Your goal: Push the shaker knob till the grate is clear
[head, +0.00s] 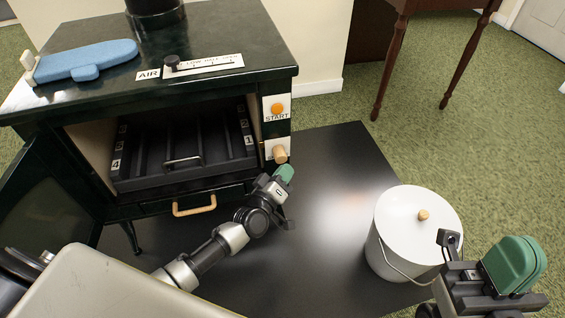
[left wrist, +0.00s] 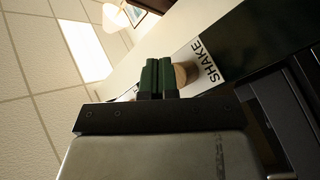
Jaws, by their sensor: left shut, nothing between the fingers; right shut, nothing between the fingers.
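The shaker knob (head: 280,154) is a short, light wooden knob on a white plate at the stove's front right, below the orange START button (head: 277,109). My left gripper (head: 285,173) is shut and empty, its green fingertips just below and in front of the knob. In the left wrist view the knob (left wrist: 185,73) shows beside the closed fingertips (left wrist: 157,75), next to the SHAKE label (left wrist: 208,60); I cannot tell if they touch. The dark grate (head: 190,138) lies inside the open firebox, with no ash clearly visible. My right gripper (head: 515,262) is shut and empty, at the lower right.
The stove door (head: 42,198) stands open at the left. A drawer with a wooden handle (head: 194,206) is under the firebox. A white lidded bucket (head: 405,210) stands on the dark floor plate (head: 335,190), close to my right gripper.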

